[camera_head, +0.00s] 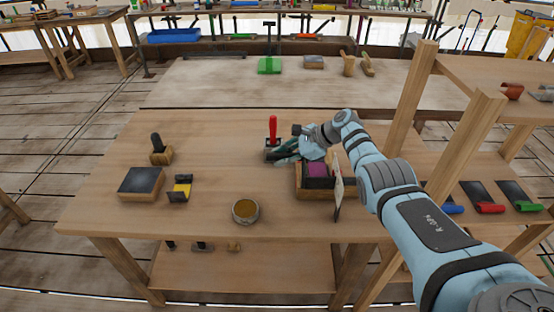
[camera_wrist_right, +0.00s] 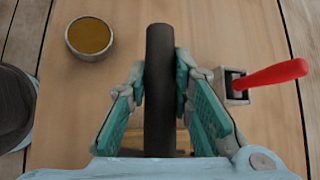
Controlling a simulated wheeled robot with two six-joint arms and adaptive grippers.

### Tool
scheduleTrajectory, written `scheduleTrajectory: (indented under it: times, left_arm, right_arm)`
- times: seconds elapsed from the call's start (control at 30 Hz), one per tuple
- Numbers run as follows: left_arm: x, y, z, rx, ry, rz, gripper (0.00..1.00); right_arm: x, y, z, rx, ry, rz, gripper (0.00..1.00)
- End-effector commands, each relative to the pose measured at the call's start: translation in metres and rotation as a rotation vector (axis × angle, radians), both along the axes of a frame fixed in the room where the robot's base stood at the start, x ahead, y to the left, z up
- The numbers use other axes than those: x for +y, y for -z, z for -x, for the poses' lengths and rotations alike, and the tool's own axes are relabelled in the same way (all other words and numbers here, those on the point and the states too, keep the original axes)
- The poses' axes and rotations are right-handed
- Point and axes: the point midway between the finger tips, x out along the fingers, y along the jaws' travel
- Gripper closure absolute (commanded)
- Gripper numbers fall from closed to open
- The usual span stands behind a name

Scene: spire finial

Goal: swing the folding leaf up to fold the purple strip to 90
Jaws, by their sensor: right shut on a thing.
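The folding brake (camera_head: 313,194) is a wooden box-like block with dark parts, right of centre on the near table in the head view. The purple strip (camera_head: 317,169) stands out at its top. My right gripper (camera_head: 288,149) is at the far left side of the brake. In the wrist view it is shut on a thick black bar (camera_wrist_right: 160,100), with a teal-padded finger on each side. The bar looks like the leaf's handle, but its join to the leaf is hidden. The leaf's angle cannot be told. My left gripper is not in view.
A red-handled lever (camera_head: 273,128) stands in a small metal block close beside my right gripper. A round tin (camera_head: 245,211), a dark pad on wood (camera_head: 141,182) and a yellow-black piece (camera_head: 180,188) lie to the left. A thin upright board (camera_head: 338,196) stands at the brake's right end.

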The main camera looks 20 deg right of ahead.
Motion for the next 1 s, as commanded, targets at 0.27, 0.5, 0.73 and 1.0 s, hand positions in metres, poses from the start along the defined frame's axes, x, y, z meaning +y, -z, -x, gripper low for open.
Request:
scheduleTrajectory:
  times: [0.27,0.5,0.73,1.0]
  left_arm:
    - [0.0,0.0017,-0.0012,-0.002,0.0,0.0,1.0]
    - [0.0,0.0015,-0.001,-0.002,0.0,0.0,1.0]
    - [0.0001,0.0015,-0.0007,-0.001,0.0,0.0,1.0]
    - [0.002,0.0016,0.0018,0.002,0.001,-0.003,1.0]
  right_arm:
    - [-0.0012,-0.0001,-0.0021,-0.004,0.0,0.005,1.0]
    - [0.0004,-0.0005,-0.0028,-0.005,-0.003,0.006,1.0]
    - [0.0006,-0.0002,-0.0024,-0.003,-0.004,0.004,0.59]
    - [-0.0004,0.0001,-0.0014,-0.001,-0.002,0.002,0.59]
